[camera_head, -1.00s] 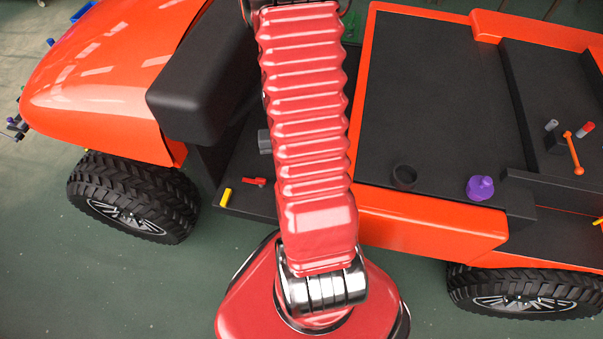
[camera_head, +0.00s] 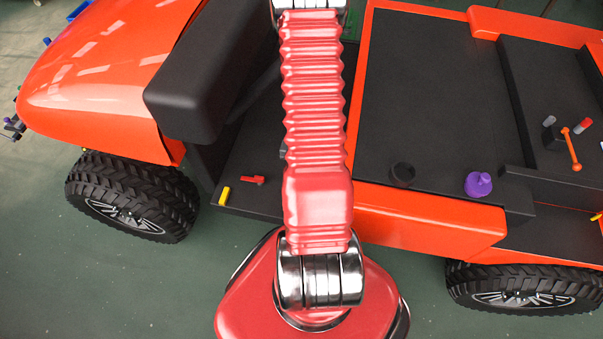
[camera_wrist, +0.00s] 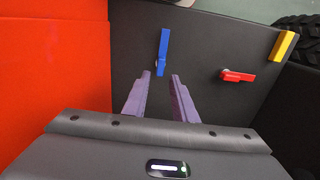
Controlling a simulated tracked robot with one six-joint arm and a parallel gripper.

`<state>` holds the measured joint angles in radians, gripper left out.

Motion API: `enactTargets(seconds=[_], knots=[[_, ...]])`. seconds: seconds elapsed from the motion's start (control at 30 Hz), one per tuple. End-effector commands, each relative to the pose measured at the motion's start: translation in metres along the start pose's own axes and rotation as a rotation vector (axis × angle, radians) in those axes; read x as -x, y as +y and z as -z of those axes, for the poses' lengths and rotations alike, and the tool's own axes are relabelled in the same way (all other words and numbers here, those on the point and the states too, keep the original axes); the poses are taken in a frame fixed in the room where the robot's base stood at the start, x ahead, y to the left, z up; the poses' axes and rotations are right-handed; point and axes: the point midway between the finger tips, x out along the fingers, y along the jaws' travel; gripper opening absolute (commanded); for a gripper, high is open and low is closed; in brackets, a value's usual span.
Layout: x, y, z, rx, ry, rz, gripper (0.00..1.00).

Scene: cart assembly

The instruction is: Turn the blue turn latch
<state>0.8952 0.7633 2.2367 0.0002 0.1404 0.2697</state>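The blue turn latch (camera_wrist: 162,52) is a narrow blue bar on a dark panel, near the top middle of the wrist view, pointing up and down in the picture. My gripper (camera_wrist: 161,75) shows there as two purple fingers, spread apart and empty. The lower end of the latch shows just past the fingertips, near the gap between them. I cannot tell whether a finger touches it. In the head view my own arm covers the gripper and the blue latch.
A red latch (camera_wrist: 238,76) and a yellow piece (camera_wrist: 284,45) are on the same dark panel, to the right. An orange body panel (camera_wrist: 55,60) stands at left. In the head view, a purple knob (camera_head: 478,184) and a black round part (camera_head: 403,174) sit on the cart deck.

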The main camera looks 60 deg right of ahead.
Motion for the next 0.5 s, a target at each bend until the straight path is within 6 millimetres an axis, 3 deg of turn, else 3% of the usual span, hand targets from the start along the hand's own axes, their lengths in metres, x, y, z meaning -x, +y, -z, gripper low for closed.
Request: enactTargets(seconds=[0.23,0.5], knots=[[-0.006,0.000,-0.001,0.000,-0.002,-0.001,0.25],[-0.031,0.000,-0.001,0.000,-0.003,-0.001,0.25]])
